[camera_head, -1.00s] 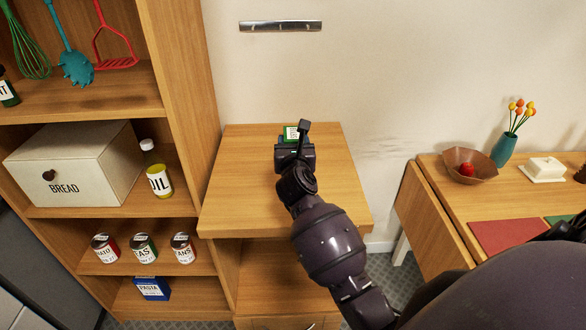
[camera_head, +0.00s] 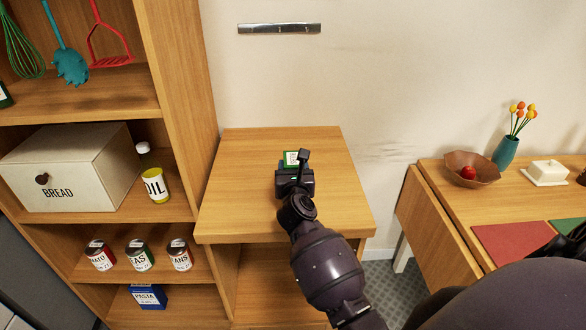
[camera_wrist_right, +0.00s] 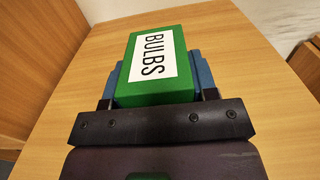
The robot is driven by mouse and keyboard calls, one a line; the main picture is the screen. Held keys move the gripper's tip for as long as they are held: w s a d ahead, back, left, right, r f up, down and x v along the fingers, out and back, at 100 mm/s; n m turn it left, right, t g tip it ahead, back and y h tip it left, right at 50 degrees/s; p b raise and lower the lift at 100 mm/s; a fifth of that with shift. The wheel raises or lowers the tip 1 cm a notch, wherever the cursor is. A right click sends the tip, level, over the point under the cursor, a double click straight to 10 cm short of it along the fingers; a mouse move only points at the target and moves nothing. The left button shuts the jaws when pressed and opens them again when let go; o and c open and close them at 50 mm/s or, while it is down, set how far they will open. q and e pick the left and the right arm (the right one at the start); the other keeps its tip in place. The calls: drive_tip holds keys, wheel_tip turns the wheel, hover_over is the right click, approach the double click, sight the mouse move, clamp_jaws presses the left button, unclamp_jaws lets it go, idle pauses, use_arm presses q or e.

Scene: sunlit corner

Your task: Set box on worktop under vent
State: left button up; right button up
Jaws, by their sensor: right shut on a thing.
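A green box with a white BULBS label (camera_head: 291,158) is over the middle of the wooden worktop (camera_head: 235,190). In the wrist view the box (camera_wrist_right: 152,64) lies between the blue fingers of my right gripper (camera_wrist_right: 158,80), which is shut on it. My right gripper (camera_head: 294,170) reaches in from the front. I cannot tell whether the box touches the worktop or hangs just above it. The metal vent (camera_head: 279,28) is on the wall above the back of the worktop. My left gripper is not in view.
A tall shelf unit (camera_head: 180,75) with a bread box (camera_head: 85,180), an oil bottle and cans stands against the worktop's left. At right, a table (camera_head: 450,205) holds a bowl (camera_head: 471,170), a vase and a butter dish. The worktop around the box is clear.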

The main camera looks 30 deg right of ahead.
drive_tip(key=o, duration=1)
drive_tip(key=shift+f, duration=0.15)
drive_tip(key=shift+r, duration=0.25)
drive_tip(key=v, duration=1.1)
drive_tip(key=shift+s+f, duration=0.15)
drive_tip(key=shift+s, duration=0.05)
drive_tip(key=shift+s+a, duration=0.2)
drive_tip(key=shift+s, duration=0.1)
